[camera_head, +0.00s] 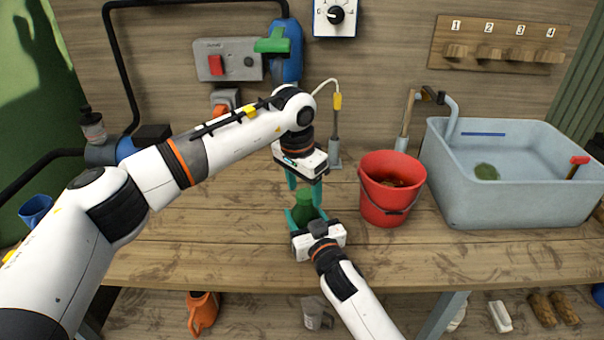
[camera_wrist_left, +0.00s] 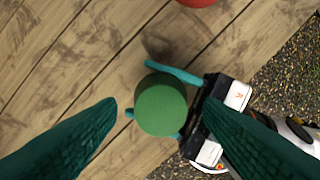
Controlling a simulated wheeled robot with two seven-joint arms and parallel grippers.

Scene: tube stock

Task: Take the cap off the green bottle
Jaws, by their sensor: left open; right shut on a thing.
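The green bottle (camera_head: 306,208) stands upright on the wooden bench, partly hidden by my grippers. My right gripper (camera_head: 306,218) is shut on the bottle's body, with teal fingers on either side. My left gripper (camera_head: 304,187) is open above the bottle, pointing down. In the left wrist view, the bottle's round green top (camera_wrist_left: 161,105) is seen from above, between the dark green fingers of my left gripper. A gap shows between the left finger and the top; the right finger appears close to its edge. I cannot make out the cap's lower edge.
A red bucket (camera_head: 390,190) stands right of the grippers, with a grey-blue sink (camera_head: 510,205) beyond it. A metal stand (camera_head: 335,150) is behind. The bench (camera_head: 200,225) is clear left of the bottle, and its front edge is near.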

